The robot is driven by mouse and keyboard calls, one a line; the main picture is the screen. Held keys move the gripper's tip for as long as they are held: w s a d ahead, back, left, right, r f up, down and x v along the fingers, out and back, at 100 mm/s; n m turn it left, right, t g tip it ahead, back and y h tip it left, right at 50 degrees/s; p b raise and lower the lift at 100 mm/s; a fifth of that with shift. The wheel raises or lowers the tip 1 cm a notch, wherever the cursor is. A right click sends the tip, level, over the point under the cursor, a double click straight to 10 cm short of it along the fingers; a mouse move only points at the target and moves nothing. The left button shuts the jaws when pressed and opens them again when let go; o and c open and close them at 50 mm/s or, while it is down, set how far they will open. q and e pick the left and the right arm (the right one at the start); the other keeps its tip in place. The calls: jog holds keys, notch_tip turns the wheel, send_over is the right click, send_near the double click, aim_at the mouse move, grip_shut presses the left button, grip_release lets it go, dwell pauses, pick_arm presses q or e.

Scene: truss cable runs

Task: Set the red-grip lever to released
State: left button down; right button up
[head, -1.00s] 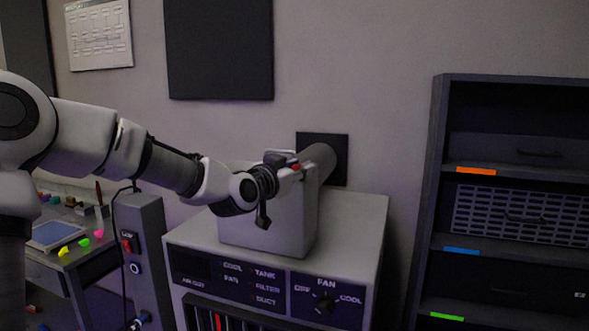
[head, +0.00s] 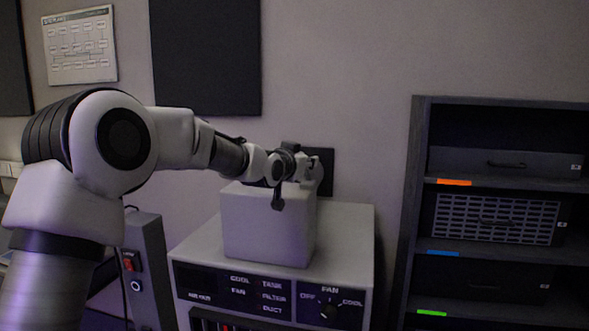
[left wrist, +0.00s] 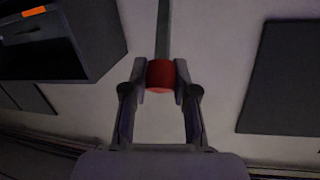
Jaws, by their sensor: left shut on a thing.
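The red grip (left wrist: 160,76) of the lever sits between the two fingers of my left gripper (left wrist: 160,84) in the left wrist view. A grey lever bar (left wrist: 162,30) runs from the grip to the top edge of that view. In the head view my left gripper (head: 307,172) is above the back of the light box (head: 268,225) on the cabinet, in front of a dark wall plate (head: 326,160). There it hides the red grip, so the lever's position cannot be told. My right gripper is not in view.
The light cabinet (head: 345,225) carries a fan knob (head: 328,310) on its dark front panel. A dark shelf unit (head: 418,200) stands at right. A grey post with a red switch (head: 128,263) stands at left. The cabinet top right of the box is clear.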

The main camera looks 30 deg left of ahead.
pick_arm(q)
jog(key=shift+w+a+r+p, duration=0.25)
jog(key=shift+w+r+p, duration=0.1)
jog(key=shift+w+r, duration=0.55)
jog(key=shift+w+f, duration=0.1)
jog(key=shift+f, duration=0.2)
dwell(0.6)
jog(key=c, duration=0.9)
grip_release()
jog(key=shift+w+a+f, duration=0.2)
jog(key=shift+w+a, duration=0.05)
jog(key=shift+a, duration=0.05)
jog(key=shift+s+d, duration=0.1)
jog(key=shift+s, duration=0.2)
jog(key=s+r, duration=0.1)
jog(key=s, duration=1)
jog(key=shift+s+d+r, duration=0.15)
jog(key=shift+s+r, duration=0.05)
jog(key=shift+r, duration=0.1)
jog(key=shift+w, duration=0.1)
